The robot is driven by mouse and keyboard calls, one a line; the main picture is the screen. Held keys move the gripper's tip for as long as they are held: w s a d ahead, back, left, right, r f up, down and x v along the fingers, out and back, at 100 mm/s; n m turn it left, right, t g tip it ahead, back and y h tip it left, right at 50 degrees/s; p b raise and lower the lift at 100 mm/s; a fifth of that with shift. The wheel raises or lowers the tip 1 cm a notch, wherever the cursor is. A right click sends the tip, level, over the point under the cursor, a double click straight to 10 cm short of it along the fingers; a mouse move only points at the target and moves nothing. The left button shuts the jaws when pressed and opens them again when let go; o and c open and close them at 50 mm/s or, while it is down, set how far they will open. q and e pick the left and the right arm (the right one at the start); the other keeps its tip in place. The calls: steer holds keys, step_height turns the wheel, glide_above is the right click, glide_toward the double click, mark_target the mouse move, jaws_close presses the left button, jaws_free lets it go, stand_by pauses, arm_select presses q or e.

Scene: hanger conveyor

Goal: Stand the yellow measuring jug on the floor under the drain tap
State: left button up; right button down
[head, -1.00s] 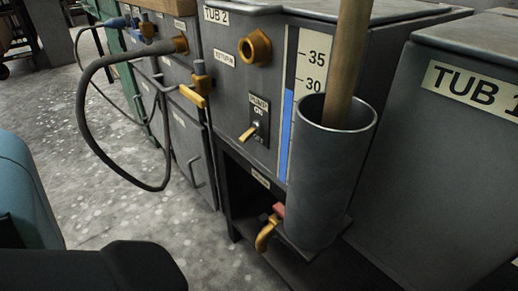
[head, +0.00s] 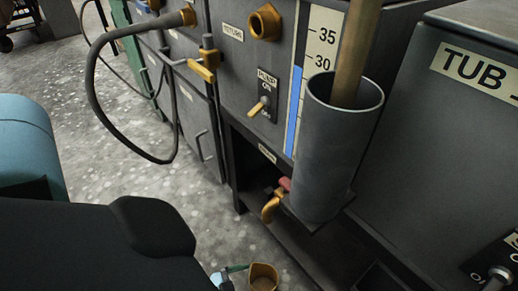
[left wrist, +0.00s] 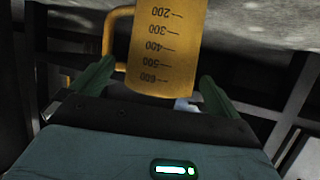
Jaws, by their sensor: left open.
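The yellow measuring jug (head: 262,277) shows at the bottom edge of the head view, cut off there, with its open top visible. In the left wrist view the jug (left wrist: 165,45) fills the upper middle, its scale numbers upside down and its handle at the left. My left gripper (left wrist: 157,72) is open, its green fingers on either side of the jug's lower part in the picture; contact is unclear. In the head view only part of my left gripper (head: 236,269) shows. The brass drain tap (head: 270,207), with a red handle, sticks out low under TUB 2. My right gripper is not in view.
A grey tube holder (head: 340,150) with a wooden pole stands right beside the tap. A black hose (head: 95,100) loops at the left. TUB 1 (head: 440,150) is at the right. Bare speckled floor (head: 130,185) lies in front of the tubs.

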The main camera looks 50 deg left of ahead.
arm_select(q)
steer(key=p+v, duration=0.2)
steer(key=v, duration=0.4)
steer(key=shift+s, duration=0.25)
steer(key=shift+a+r, duration=0.1)
